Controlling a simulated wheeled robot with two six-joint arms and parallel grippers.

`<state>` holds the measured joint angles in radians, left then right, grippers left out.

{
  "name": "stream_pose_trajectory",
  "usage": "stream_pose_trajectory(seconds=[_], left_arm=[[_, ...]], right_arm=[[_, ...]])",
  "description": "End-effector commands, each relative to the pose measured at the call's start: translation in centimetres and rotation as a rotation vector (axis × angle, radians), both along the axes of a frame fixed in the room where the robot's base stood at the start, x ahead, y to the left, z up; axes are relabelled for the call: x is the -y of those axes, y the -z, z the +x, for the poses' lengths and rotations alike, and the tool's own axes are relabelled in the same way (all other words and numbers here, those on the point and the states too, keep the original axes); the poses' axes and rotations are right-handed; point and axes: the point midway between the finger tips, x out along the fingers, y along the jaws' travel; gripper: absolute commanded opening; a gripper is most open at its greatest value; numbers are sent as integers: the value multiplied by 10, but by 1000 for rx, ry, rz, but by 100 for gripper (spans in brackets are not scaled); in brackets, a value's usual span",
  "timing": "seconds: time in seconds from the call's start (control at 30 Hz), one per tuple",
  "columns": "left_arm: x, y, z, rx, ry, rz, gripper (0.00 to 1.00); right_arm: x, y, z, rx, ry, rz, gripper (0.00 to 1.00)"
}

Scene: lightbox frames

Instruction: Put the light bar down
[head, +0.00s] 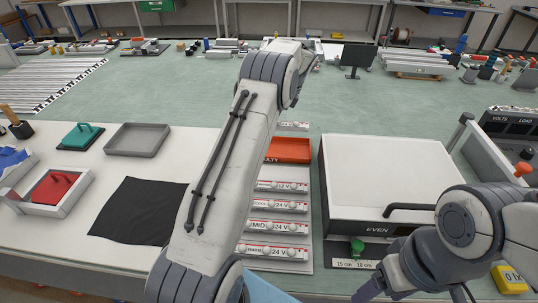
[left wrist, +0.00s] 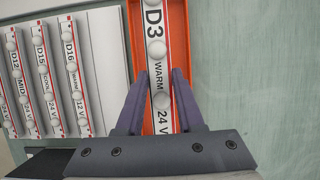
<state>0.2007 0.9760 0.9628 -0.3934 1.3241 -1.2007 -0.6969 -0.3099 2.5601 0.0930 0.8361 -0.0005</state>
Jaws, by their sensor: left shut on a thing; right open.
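The light bar (left wrist: 155,20), white with red edges, round lamps and the print D3 WARM 24 V, is between the purple fingers of my left gripper (left wrist: 162,78), which is shut on it. The bar lies lengthwise over the orange-red tray (left wrist: 136,30); I cannot tell whether it touches the tray floor. In the head view this tray (head: 291,150), its label ending in LTY, is partly covered by my left arm, and the left gripper and held bar are hidden. My right gripper (head: 372,292) is open at the lower right, partly cut off.
Several other light bars (head: 285,228) lie in a row on a pale board beside the tray. A white box (head: 380,172) marked EVEN with a black handle stands to the right. A black cloth (head: 137,212) and a grey tray (head: 137,140) lie to the left.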

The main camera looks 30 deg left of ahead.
Motion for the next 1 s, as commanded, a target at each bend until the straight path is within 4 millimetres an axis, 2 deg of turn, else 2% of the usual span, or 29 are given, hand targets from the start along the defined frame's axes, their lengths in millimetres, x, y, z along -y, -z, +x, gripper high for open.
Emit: stream_pose_trajectory(seconds=[0.13, 0.3, 0.57, 0.73, 1.0], left_arm=[[-1, 15, 1, -4, 0, -2, 0], [-1, 46, 1, -4, 0, -2, 0], [-1, 69, 1, -2, 0, -1, 0], [-1, 93, 1, -2, 0, -2, 0], [-1, 99, 2, 1, 0, 0, 0]], right_arm=[[0, -1, 0, 0, 0, 0, 72], [0, -8, 0, 0, 0, 0, 72], [0, -11, 0, 0, 0, 0, 72], [0, -17, 0, 0, 0, 0, 72], [0, -17, 0, 0, 0, 0, 72]])
